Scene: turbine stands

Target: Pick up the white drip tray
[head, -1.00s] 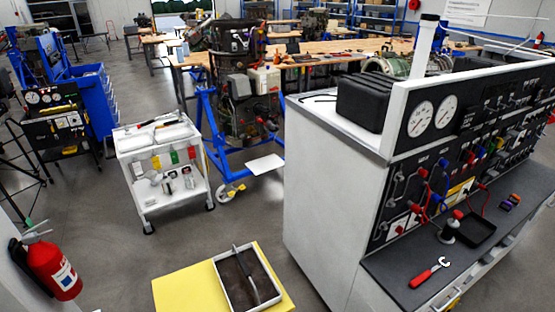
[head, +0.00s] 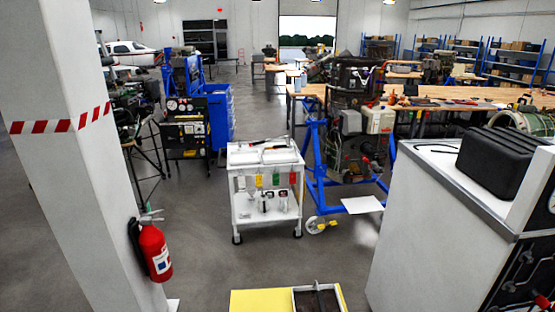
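A flat white tray (head: 362,204) shows low beside the blue engine stand (head: 318,165), under the engine (head: 355,140). A second tray, white-rimmed with a dark inside (head: 340,302), sits on a yellow-topped surface (head: 258,301) at the bottom edge. A handle-like bar stands in it, and its near part is cut off by the frame. I cannot tell for certain which of the two is the drip tray. Neither of my grippers is in view.
A white cart (head: 265,190) with bottles and tags stands in the middle. A white cabinet (head: 425,235) fills the right. A white pillar (head: 85,150) and a red fire extinguisher (head: 154,252) are at left. Grey floor (head: 205,265) is clear between pillar and cart.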

